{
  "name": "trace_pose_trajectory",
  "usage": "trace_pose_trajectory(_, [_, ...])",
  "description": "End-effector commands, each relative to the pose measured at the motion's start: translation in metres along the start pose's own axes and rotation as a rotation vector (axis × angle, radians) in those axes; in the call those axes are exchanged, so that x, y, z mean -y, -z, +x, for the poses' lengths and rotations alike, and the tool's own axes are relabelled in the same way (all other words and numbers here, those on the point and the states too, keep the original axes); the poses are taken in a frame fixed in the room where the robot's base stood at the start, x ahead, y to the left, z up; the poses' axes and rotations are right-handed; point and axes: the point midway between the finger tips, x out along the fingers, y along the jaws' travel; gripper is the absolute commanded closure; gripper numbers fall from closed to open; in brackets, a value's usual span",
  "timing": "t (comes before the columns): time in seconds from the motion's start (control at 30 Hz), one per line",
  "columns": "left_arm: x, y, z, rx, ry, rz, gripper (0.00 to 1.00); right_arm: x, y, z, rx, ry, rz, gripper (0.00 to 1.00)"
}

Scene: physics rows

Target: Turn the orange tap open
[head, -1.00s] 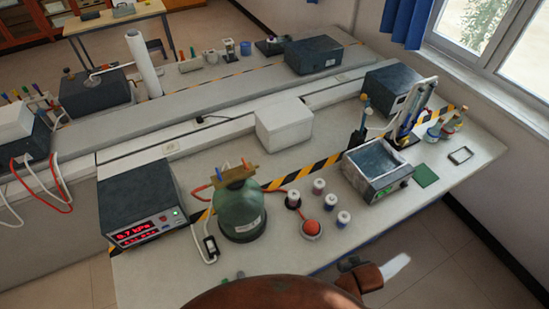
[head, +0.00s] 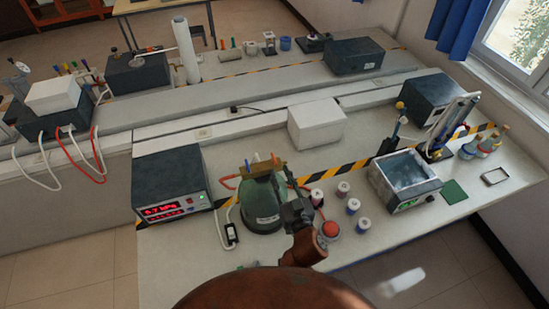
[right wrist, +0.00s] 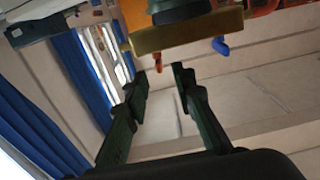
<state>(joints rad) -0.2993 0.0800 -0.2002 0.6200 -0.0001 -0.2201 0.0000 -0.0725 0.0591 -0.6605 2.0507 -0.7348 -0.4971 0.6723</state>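A green rounded vessel (head: 262,205) stands on the near bench with a brass bar (head: 262,170) across its top. In the right wrist view the brass bar (right wrist: 190,32) carries a small orange-red tap handle (right wrist: 158,66) and a blue one (right wrist: 220,46). My right gripper (head: 297,212) is at the right side of the vessel in the head view, partly covering it. In the right wrist view its two fingers (right wrist: 161,78) are apart and empty. The orange handle appears between and just beyond the fingertips; contact cannot be told. My left gripper is out of view.
A dark meter box (head: 172,185) with a red display stands left of the vessel. Several small capped jars (head: 343,190) and a red button (head: 330,229) are to its right. A metal bath (head: 405,178) stands farther right, and a white box (head: 316,124) behind.

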Motion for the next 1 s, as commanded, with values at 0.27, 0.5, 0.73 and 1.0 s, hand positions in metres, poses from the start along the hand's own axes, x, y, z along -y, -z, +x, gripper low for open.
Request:
trace_pose_trajectory(0.27, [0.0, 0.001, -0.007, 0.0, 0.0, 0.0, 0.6, 0.0, 0.002, 0.042, -0.001, 0.0, -0.002, 0.76])
trace_pose_trajectory(0.5, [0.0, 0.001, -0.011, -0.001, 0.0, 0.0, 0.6, -0.001, 0.001, 0.069, 0.0, -0.001, -0.001, 0.76])
trace_pose_trajectory(0.73, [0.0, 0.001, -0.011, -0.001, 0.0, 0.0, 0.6, -0.001, 0.0, 0.073, 0.001, -0.001, -0.001, 0.76])
trace_pose_trajectory(1.0, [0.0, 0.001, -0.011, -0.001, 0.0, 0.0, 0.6, -0.001, -0.001, 0.073, 0.002, -0.002, 0.0, 0.86])
